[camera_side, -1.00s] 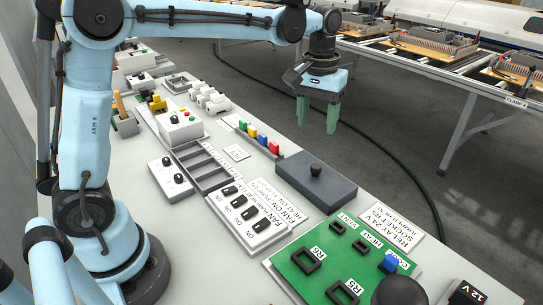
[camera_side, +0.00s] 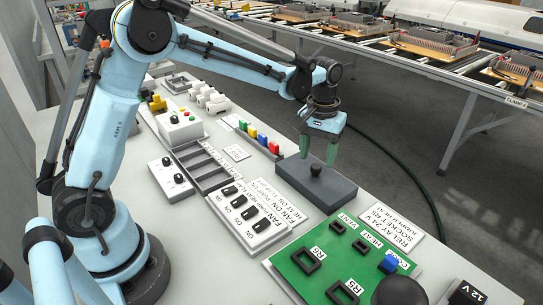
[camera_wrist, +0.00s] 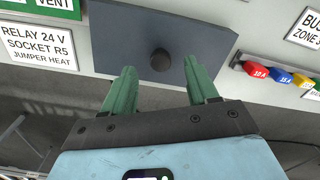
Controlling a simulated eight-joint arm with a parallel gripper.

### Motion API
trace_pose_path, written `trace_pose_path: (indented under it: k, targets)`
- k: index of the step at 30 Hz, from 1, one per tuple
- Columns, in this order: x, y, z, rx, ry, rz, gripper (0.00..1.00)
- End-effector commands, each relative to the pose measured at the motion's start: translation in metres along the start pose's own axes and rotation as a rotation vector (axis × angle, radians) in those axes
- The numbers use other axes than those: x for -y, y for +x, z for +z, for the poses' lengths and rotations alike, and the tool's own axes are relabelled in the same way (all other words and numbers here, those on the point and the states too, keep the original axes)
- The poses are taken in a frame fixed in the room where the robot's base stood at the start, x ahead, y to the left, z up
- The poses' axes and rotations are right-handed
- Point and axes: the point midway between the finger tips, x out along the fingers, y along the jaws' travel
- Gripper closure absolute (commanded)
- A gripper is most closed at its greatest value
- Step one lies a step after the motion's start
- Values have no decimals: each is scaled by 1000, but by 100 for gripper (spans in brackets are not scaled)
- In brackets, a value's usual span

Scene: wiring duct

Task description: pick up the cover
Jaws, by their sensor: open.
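The cover is a flat dark grey slab (camera_side: 292,181) with a round black knob (camera_side: 315,170) on top, lying at the table's far edge in the side view. My gripper (camera_side: 319,152) is over the cover, with its green fingers pointing down around or just above the knob. In the wrist view the cover (camera_wrist: 200,45) lies beyond my gripper (camera_wrist: 163,85), and the knob (camera_wrist: 160,60) shows ahead of the gap between the two fingers. The fingers are apart and nothing is between them. I cannot tell how high the fingertips are above the cover.
Colored fuses (camera_side: 259,138) stand beside the cover. A switch panel (camera_side: 248,218) and a green relay board (camera_side: 318,262) lie nearer on the table. A sign reading RELAY 24 V (camera_side: 392,238) lies to the right. Past the table edge is open floor.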

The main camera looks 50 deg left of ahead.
Motion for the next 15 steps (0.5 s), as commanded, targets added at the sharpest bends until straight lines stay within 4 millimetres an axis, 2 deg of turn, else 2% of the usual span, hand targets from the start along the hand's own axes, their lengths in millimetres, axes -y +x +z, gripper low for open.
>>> trace_pose_path:
  k: [3, 6, 15]
  targets:
    - [0, 18, -2, 0, 0, 0, 41]
    - [0, 26, -2, 0, 0, 0, 41]
    - [0, 30, -1, 0, 0, 0, 43]
